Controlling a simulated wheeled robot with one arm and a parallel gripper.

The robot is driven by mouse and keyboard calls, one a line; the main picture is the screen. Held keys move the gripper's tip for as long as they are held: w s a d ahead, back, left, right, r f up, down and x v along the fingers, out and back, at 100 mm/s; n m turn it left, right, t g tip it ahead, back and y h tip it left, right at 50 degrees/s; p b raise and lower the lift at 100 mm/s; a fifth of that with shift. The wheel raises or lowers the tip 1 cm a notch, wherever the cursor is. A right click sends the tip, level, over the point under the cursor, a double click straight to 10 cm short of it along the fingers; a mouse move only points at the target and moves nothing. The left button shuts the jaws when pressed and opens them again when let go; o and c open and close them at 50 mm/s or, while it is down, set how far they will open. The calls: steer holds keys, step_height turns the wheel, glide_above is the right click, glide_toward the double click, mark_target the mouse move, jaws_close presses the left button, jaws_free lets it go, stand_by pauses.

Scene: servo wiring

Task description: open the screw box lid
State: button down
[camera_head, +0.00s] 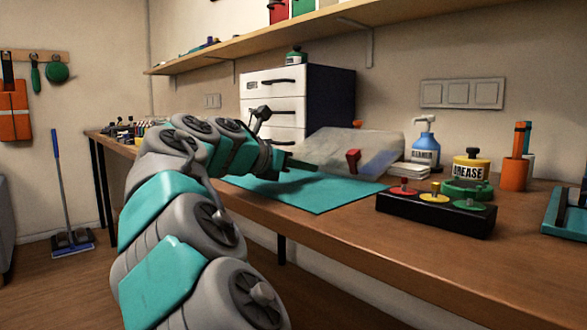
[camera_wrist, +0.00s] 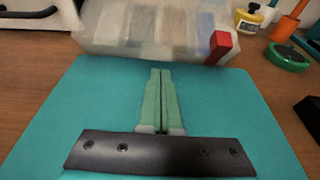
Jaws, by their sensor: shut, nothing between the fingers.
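The screw box (camera_head: 335,146) is a translucent box with a red latch (camera_head: 353,158) on its near side. It stands at the back of the teal mat (camera_head: 335,195). In the wrist view the box (camera_wrist: 150,28) fills the top, with the red latch (camera_wrist: 220,45) at its right end. Pale compartments show dimly through it; I cannot tell if its lid is raised. My gripper (camera_wrist: 160,72) is shut and empty, its green fingers over the mat, pointing at the box's near side, left of the latch. In the head view my gripper (camera_head: 300,165) is partly hidden.
Right of the box stand a cleaner bottle (camera_head: 425,142), a yellow grease tub (camera_head: 471,168) and an orange cup (camera_head: 514,173). A black button box (camera_head: 436,213) sits near the table's front edge. White drawers (camera_head: 274,100) stand behind my arm. The front of the mat is clear.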

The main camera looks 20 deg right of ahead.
steer(key=shift+x, duration=1.55)
